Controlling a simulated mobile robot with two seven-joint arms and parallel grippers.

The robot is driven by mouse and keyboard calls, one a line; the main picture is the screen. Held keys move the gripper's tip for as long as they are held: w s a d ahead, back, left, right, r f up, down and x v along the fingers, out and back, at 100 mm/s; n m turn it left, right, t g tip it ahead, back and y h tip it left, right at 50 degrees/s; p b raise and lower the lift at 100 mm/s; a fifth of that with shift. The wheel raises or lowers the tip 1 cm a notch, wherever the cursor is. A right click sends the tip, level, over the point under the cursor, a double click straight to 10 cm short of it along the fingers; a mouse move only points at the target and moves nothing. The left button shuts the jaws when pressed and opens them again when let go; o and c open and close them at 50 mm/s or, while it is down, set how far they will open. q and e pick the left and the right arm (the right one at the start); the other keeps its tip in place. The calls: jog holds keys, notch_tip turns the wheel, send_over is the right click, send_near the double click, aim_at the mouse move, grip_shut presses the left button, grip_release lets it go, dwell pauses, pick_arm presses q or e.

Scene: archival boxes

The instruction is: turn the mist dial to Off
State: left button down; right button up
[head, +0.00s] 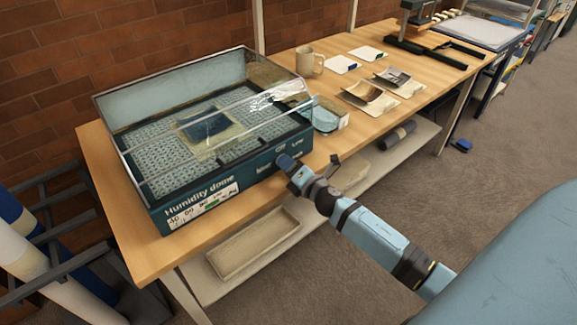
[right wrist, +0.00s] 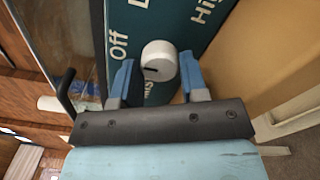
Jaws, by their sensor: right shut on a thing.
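The humidity dome (head: 215,190), a teal box with a clear lid, stands on the wooden bench in the head view. My right gripper (head: 285,163) is at the right part of its front face. In the right wrist view, the mist dial (right wrist: 159,58) is a white round knob between my right gripper's blue fingers (right wrist: 158,82), which are shut on it. "Off" and part of "High" show on the panel (right wrist: 180,22); other lettering is partly hidden. A dark mark shows on the knob; I cannot tell which label it points to. My left gripper is not in view.
A mug (head: 309,61), white cards (head: 341,64) and curled photographs (head: 369,97) lie farther along the bench (head: 225,225). A shelf with a shallow tray (head: 252,243) is below. Rolls (head: 40,262) stand in a rack at left. The floor at right is mostly clear.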

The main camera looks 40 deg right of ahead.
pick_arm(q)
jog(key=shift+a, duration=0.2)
pick_arm(e)
jog(key=o, duration=0.9)
jog(key=shift+o, duration=0.2)
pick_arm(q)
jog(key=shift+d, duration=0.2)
pick_arm(e)
jog(key=shift+f, duration=0.1)
jog(key=shift+s, duration=0.1)
